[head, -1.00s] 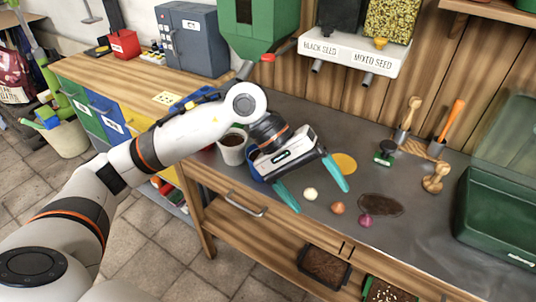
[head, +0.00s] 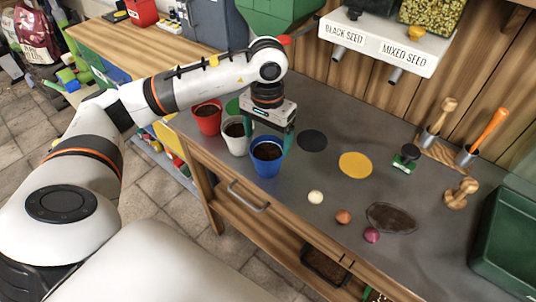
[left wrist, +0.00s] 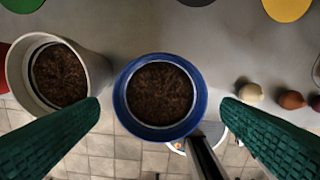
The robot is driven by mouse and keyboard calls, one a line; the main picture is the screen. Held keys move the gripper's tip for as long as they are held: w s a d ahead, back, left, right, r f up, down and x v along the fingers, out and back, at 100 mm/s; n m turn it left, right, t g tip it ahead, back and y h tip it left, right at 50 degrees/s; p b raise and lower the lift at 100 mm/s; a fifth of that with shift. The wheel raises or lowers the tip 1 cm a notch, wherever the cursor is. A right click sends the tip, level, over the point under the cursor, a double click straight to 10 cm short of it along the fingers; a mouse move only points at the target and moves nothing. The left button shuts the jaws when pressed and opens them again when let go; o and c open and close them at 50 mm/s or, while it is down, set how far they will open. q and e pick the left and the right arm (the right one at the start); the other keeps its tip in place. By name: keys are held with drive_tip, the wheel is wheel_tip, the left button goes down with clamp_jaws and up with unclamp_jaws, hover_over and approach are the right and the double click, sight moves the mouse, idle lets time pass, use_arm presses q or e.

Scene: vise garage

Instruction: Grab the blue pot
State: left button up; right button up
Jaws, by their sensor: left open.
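The blue pot (head: 266,158) stands upright on the grey counter near its front edge, filled with dark soil. In the left wrist view the blue pot (left wrist: 160,97) lies between my two green fingers, with a gap on each side. My left gripper (head: 268,133) is open, pointing down, over and around the pot's upper part; the fingers partly cover its back in the head view. Whether a finger touches the pot I cannot tell. My right gripper is not in view.
A white pot (head: 235,137) stands close left of the blue pot, and a red pot (head: 208,118) beyond it. Black (head: 313,140) and yellow (head: 355,165) discs lie to the right. Several small bulbs lie near the front edge, including a white one (head: 316,197).

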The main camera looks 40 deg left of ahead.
sight(267, 153)
use_arm(q)
wheel_tip(267, 153, down, 4)
drive_tip(key=shift+r+p, duration=0.1)
drive_tip(key=shift+p, duration=0.45)
drive_tip(key=shift+f, duration=0.45)
drive_tip(key=c, duration=0.8)
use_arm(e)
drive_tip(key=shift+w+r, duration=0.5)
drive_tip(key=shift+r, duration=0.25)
